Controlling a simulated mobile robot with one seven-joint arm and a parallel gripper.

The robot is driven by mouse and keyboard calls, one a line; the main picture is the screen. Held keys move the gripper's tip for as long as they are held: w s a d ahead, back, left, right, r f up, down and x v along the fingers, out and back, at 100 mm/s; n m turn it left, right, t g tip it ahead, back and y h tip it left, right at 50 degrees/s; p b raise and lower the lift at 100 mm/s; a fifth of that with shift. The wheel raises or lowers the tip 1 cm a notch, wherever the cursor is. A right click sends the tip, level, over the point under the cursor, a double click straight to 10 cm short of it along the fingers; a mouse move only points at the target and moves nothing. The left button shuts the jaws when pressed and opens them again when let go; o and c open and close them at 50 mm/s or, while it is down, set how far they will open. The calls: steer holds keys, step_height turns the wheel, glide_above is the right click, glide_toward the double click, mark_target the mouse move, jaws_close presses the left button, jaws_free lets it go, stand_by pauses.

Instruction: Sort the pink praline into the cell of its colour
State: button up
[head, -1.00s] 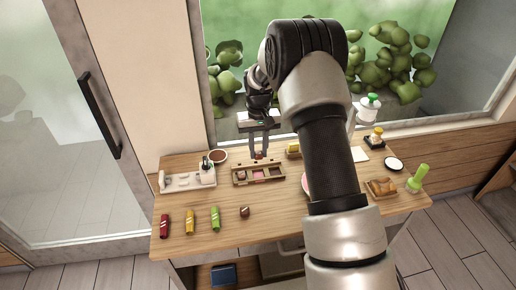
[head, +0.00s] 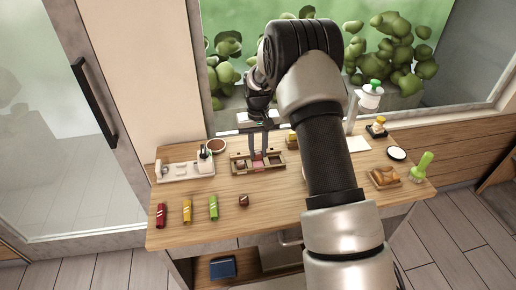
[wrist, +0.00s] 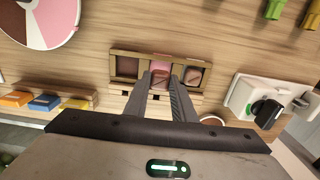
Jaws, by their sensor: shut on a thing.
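The wooden box (head: 236,166) with several cells stands near the back middle of the table; it also shows in the wrist view (wrist: 118,54). In the wrist view its left cell is dark brown, its middle cell is pink and its right cell holds something brownish. My gripper (head: 258,156) is shut on the pink praline (wrist: 160,70) and is down at the middle cell; its fingers also show in the wrist view (wrist: 163,80). The praline's lower side is hidden, so I cannot tell whether it touches the cell floor.
A round pink, white and brown disc (wrist: 45,15) lies near the box.

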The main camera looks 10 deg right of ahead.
steer(key=shift+f+b, duration=1.25)
steer(key=shift+f, duration=0.25)
stand_by(2.9)
steer(key=shift+r, duration=0.1)
stand_by(0.4)
steer(key=o, duration=1)
steer(key=shift+o, duration=0.2)
step_height(320, 180, up, 18)
steer(key=shift+f+p, duration=0.25)
steer(key=shift+p, duration=0.05)
